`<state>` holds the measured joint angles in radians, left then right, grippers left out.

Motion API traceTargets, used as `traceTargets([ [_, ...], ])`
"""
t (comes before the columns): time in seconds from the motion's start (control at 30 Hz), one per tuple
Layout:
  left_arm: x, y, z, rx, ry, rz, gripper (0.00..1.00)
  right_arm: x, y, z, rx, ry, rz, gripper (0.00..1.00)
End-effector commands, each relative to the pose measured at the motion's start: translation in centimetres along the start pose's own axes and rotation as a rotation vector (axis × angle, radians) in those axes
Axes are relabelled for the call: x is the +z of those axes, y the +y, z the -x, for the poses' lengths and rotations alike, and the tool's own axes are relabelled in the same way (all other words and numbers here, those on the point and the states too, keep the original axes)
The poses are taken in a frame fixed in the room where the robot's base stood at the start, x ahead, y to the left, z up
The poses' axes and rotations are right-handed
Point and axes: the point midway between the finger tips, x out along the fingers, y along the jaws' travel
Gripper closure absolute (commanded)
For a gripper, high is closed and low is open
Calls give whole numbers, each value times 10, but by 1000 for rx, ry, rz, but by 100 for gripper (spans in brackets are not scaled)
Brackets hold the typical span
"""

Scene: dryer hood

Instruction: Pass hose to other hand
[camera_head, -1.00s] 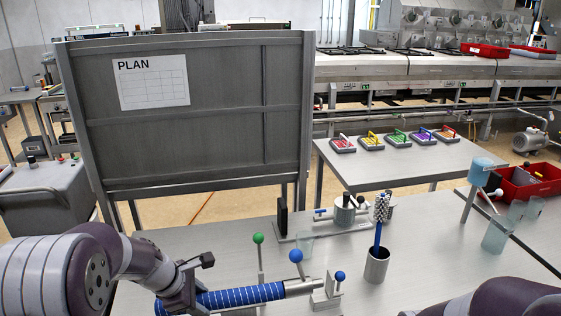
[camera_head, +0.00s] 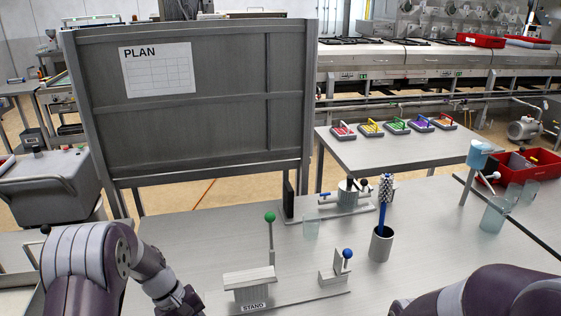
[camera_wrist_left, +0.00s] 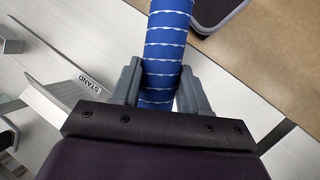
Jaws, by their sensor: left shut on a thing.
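The blue hose (camera_wrist_left: 167,35) with thin white bands shows in the left wrist view, running from the top edge down between the two grey fingers. My left gripper (camera_wrist_left: 160,85) is shut on it. In the head view my left arm reaches the bottom edge; its gripper and the hose are out of the picture there. My right forearm shows at the lower right of the head view, but its gripper is out of view.
A green-knobbed lever (camera_head: 270,235) and a blue-knobbed metal bracket (camera_head: 338,267) stand by the stand. A metal cup (camera_head: 381,245) with a blue brush is right of them. A grey board (camera_head: 200,95) rises at the back left.

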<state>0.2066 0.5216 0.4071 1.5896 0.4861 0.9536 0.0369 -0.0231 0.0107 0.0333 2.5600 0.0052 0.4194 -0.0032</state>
Motion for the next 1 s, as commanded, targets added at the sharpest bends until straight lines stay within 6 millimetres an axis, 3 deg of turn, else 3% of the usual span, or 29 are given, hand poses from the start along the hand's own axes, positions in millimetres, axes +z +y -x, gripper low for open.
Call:
traceTargets([
  [0.1, -1, -17, -30, -18, -15, -43, 100, 0, 0, -4, 0, 0, 0, 43],
  [0.2, -2, -25, -43, -17, -11, -41, 100, 1, 0, -5, 0, 0, 0, 43],
  [0.47, 2, -18, -49, -17, -10, -47, 100, 1, 0, -5, 0, 0, 0, 43],
  [0.57, 11, 3, -57, -27, -17, -69, 100, 1, 0, -5, 0, 0, 0, 43],
  [0.8, 46, 85, -88, -57, -39, -144, 100, 1, 0, -5, 0, 0, 0, 43],
  [1.0, 71, 144, -109, -79, -56, -195, 100, 1, 0, -5, 0, 0, 0, 43],
])
